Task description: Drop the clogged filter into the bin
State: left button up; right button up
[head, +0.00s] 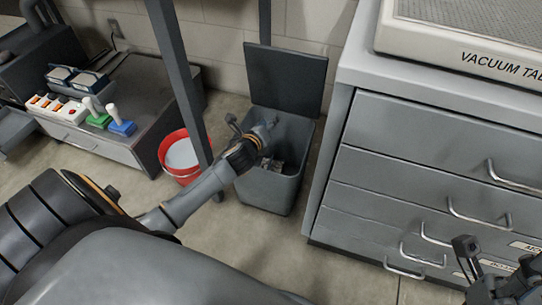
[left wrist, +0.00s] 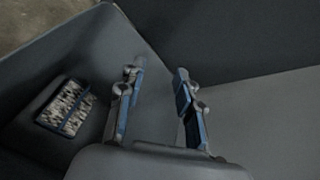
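The bin (head: 268,194) is a dark grey box with its lid (head: 287,82) standing open at the back. My left gripper (head: 252,127) is over the bin's mouth. In the left wrist view my left gripper (left wrist: 157,92) has its fingers apart with nothing between them. The clogged filter (left wrist: 66,107), grey and mottled in a blue frame, lies inside the bin, apart from the fingers. A pale patch shows in the bin in the head view, partly hidden by my arm. My right gripper (head: 495,262) is at the lower right, fingers apart and empty.
A grey drawer cabinet (head: 400,150) with a vacuum table (head: 465,45) on top stands right of the bin. A red bucket (head: 172,170) and a dark post (head: 185,85) are to its left.

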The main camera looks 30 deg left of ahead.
pick_arm(q)
jog(key=shift+s, duration=0.15)
jog(key=v, duration=1.1)
jog(key=shift+s+r, duration=0.15)
jog(key=shift+s, duration=0.2)
